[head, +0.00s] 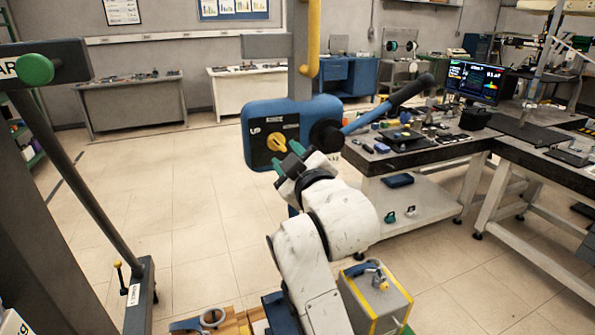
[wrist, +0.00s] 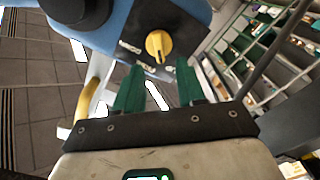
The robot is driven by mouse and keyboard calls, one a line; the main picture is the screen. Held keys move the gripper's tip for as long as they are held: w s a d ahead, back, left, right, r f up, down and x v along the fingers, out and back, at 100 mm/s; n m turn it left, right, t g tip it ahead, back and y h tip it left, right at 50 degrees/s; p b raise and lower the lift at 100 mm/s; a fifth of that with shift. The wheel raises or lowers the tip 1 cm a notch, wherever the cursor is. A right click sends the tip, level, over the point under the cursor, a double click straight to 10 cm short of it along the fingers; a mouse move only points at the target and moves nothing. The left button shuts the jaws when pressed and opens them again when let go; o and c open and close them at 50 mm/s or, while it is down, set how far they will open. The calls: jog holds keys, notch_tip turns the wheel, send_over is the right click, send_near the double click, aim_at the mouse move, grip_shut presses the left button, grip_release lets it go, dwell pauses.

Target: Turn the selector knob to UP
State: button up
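The yellow selector knob (head: 276,142) sits on a black plate (head: 264,153) on the front of a blue box (head: 257,112) in the head view. A white UP label (head: 255,131) is at the plate's upper left. In the wrist view the knob (wrist: 158,45) stands beyond my fingertips, its bar close to upright in that picture. My gripper (head: 287,157) is just below and right of the knob in the head view. In the wrist view its green fingers (wrist: 160,72) are apart with nothing between them, and the knob lies ahead of the gap.
A black round hub (head: 326,135) with a blue lever (head: 364,120) and black grip juts from the box's right side. A workbench (head: 420,155) with small parts stands to the right. A grey-yellow case (head: 375,300) is beside my arm.

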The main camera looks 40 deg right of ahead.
jog(key=v, duration=0.5)
dwell(0.4)
jog(key=s+f+m+g+y, duration=0.1)
jog(key=s+f+g, duration=0.1)
jog(key=f, duration=0.6)
jog(key=s+f+g+y, duration=0.1)
jog(key=s+f+g, duration=0.15)
jog(key=f, duration=0.55)
jog(key=s+a+f+m+g+y, duration=0.1)
jog(key=s+f+g, duration=0.5)
jog(key=s+f, duration=0.6)
jog(key=s+a+f+m+g+y, duration=0.1)
jog(key=s+a+f+m+g, duration=0.2)
jog(key=s+f, duration=1)
jog(key=s+g, duration=0.2)
jog(key=g, duration=0.1)
jog(key=shift+f+y, duration=0.25)
jog(key=shift+y, duration=0.15)
